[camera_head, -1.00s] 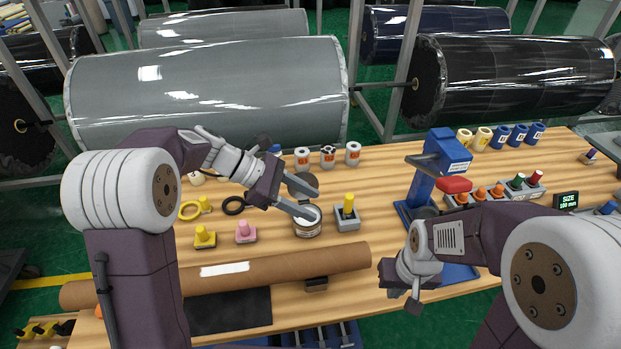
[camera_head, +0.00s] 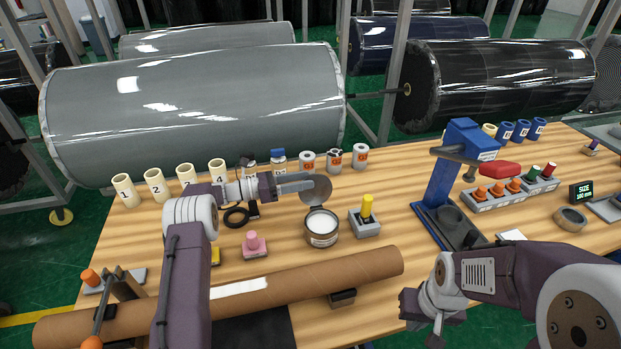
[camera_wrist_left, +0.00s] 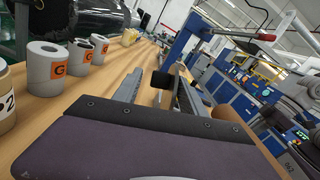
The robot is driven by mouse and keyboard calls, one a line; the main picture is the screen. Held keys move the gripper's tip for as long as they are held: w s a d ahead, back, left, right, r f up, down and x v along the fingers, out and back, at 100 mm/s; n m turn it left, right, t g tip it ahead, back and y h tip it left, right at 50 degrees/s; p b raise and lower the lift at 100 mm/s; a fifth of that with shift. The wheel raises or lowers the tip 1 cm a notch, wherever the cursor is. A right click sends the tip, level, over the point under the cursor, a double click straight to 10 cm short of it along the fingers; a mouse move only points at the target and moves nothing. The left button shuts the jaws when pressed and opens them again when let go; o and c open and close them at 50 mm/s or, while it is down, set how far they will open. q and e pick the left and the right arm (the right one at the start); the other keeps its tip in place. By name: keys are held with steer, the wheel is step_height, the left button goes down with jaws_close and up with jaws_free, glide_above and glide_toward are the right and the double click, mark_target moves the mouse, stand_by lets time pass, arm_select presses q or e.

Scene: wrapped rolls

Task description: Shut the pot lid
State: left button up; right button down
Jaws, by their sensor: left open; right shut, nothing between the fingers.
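The round pot (camera_head: 322,238) stands on the wooden table with pale contents visible inside. Its grey lid (camera_head: 319,194) stands up, tilted open, at the pot's back edge. My left gripper (camera_head: 308,183) is open, with its fingers pointing right at the lid's upper left side. I cannot tell whether they touch it. In the left wrist view my left gripper (camera_wrist_left: 157,90) shows its two fingers apart, with a dark piece between or beyond them that I cannot identify. My right gripper (camera_head: 437,322) is shut and empty at the table's front edge, away from the pot.
A yellow-knobbed block (camera_head: 366,221) stands right of the pot, and a pink knob (camera_head: 255,244) left of it. A brown cardboard roll (camera_head: 320,278) lies in front. Orange-labelled rolls (camera_head: 334,160) stand behind. A blue press (camera_head: 452,175) stands to the right.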

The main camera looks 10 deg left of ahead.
arm_select(q)
steer(key=x, duration=0.3)
steer(key=shift+s, duration=0.15)
steer(key=shift+a, duration=0.15)
steer(key=shift+s+r, duration=0.1)
jaws_close()
steer(key=shift+r, duration=0.2)
stand_by(0.8)
